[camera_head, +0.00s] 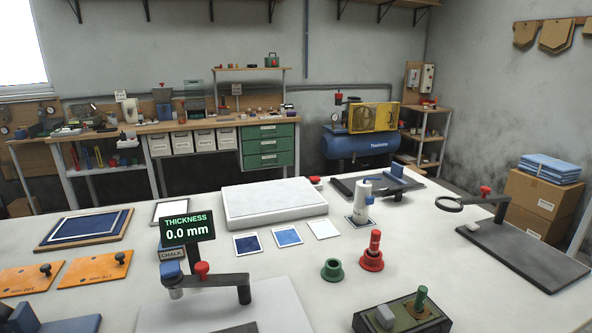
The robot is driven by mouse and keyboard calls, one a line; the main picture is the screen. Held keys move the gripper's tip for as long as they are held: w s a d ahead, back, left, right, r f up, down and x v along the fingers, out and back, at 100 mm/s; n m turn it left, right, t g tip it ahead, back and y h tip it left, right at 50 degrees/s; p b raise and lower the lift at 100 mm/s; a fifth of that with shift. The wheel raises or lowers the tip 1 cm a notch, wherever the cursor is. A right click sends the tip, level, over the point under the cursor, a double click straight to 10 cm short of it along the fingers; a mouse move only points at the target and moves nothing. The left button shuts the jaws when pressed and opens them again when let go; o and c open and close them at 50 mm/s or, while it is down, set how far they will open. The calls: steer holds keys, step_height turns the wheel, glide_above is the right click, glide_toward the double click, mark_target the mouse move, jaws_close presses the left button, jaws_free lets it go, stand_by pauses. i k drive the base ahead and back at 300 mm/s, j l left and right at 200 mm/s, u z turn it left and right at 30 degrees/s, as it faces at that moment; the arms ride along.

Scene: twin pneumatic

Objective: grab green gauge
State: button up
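Two green things stand at the front of the white table, and I cannot tell for certain which is the green gauge. My gripper is not visible in this view.
A dark plate with a ring arm (523,254) is at right. A thickness display (188,227) stands above a metal arm (215,282) at left. A white slab (273,204) lies behind. Table around the green ring is clear.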

mark_target(423, 290)
steer(key=i+j, duration=0.1)
steer(key=j, duration=1.2)
steer(key=i+z, duration=0.05)
steer(key=i, duration=0.05)
